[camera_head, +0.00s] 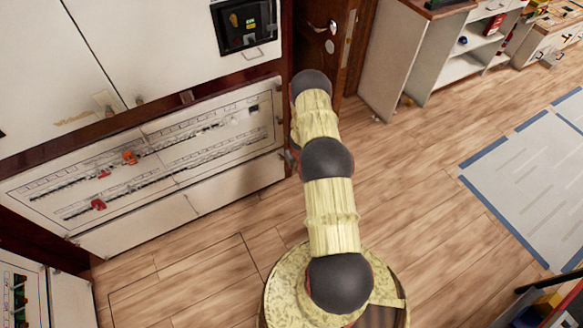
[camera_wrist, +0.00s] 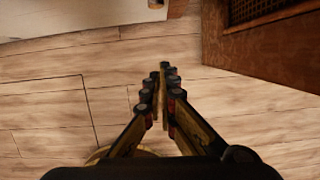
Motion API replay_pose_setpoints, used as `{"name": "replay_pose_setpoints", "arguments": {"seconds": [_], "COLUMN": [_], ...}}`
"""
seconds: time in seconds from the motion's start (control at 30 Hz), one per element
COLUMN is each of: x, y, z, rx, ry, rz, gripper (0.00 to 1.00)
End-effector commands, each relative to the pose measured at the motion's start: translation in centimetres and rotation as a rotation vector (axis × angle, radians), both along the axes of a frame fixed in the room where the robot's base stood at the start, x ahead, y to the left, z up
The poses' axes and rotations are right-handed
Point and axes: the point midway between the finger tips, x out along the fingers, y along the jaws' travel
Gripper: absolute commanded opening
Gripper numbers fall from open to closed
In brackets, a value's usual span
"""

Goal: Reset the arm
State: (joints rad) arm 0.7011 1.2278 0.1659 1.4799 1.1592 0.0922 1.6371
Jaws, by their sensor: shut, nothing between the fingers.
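My arm rises from its round base in the head view and reaches away toward the cabinet, bent at dark round joints. My gripper is hidden behind the arm in the head view. In the wrist view my gripper (camera_wrist: 164,70) is shut and empty, its dark-jointed fingers together above the wood floor (camera_wrist: 50,70). The breaker panel (camera_head: 150,160) with rows of breakers stands left of my arm. Red pieces (camera_head: 129,157) show on its rows.
A wooden door (camera_head: 330,30) stands slightly behind the arm's far end. White shelves (camera_head: 460,68) stand at the back right. A grey mat with blue edges (camera_head: 530,180) lies on the right. Open wood floor (camera_head: 430,170) lies right of my arm. A second breaker box (camera_head: 18,295) is at the lower left.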

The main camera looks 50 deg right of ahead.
Motion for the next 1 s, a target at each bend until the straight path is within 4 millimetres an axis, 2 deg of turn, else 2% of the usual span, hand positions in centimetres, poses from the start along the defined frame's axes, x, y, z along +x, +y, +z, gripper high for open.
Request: {"name": "replay_pose_setpoints", "arguments": {"seconds": [0.13, 0.47, 0.57, 0.67, 0.77, 0.9, 1.0], "x": [-0.3, -0.4, -0.3, -0.1, -0.8, -3.3, -4.3], "y": [0.1, 0.2, 0.3, 1.1, 3.2, 7.3, 9.4], "z": [1.1, 1.3, 1.3, 1.3, 0.9, 0.6, 2.4], "rx": [0.000, 0.000, -0.008, -0.005, 0.015, 0.068, 0.089], "ry": [0.001, 0.001, 0.004, 0.003, 0.011, 0.024, 0.011], "rz": [0.000, 0.004, 0.051, 0.172, 0.361, 0.646, 0.851], "gripper": [0.00, 0.00, 0.00, 0.00, 0.00, 0.00, 0.00]}}
